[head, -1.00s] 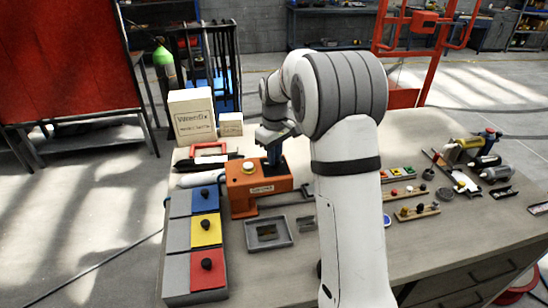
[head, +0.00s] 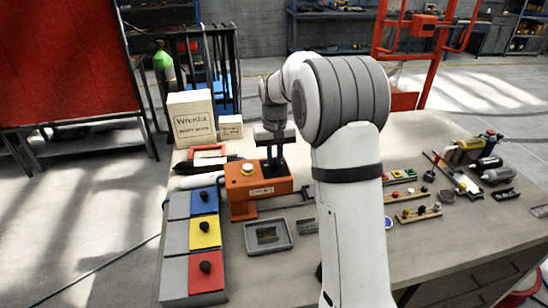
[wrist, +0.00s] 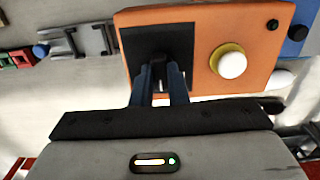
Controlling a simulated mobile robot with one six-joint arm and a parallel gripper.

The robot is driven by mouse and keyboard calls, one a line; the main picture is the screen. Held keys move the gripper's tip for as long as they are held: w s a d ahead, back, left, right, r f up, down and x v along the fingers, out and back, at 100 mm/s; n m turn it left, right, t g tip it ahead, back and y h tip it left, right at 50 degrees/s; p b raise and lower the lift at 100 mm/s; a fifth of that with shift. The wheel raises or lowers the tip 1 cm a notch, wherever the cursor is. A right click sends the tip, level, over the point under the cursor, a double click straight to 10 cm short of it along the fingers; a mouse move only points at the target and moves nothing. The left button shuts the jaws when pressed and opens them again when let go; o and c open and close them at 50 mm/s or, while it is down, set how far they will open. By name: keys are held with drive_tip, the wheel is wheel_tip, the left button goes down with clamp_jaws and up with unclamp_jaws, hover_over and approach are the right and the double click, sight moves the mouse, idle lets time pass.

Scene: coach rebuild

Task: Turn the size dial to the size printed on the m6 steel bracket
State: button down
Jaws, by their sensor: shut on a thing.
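An orange machine (head: 252,197) stands at the back left of the workbench, with a white-and-yellow button on top. In the wrist view its orange face (wrist: 205,40) carries a black square plate (wrist: 183,50) with a dark dial knob (wrist: 158,64). My gripper (wrist: 159,80) has its two blue fingers shut on that knob; in the head view my gripper (head: 272,160) reaches down to the machine. The dial's size marks are not readable. A shallow grey tray (head: 290,240) in front holds a small dark part. I cannot tell which part is the m6 bracket.
A case with blue, yellow and red lids (head: 206,233) lies left of the tray. White boxes (head: 191,118) stand behind the machine. Small parts and tools (head: 480,165) lie at the right. My own arm hides the bench middle.

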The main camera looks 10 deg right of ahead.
sight(274, 160)
idle(0.3)
drive_tip(key=c, duration=1.4)
unclamp_jaws()
drive_tip(key=shift+c, duration=0.2)
drive_tip(key=shift+r, duration=0.1)
wheel_tip(274, 160, up, 7)
drive_tip(key=shift+r+b, duration=0.2)
drive_tip(key=shift+b, duration=0.4)
drive_tip(key=shift+r, duration=0.1)
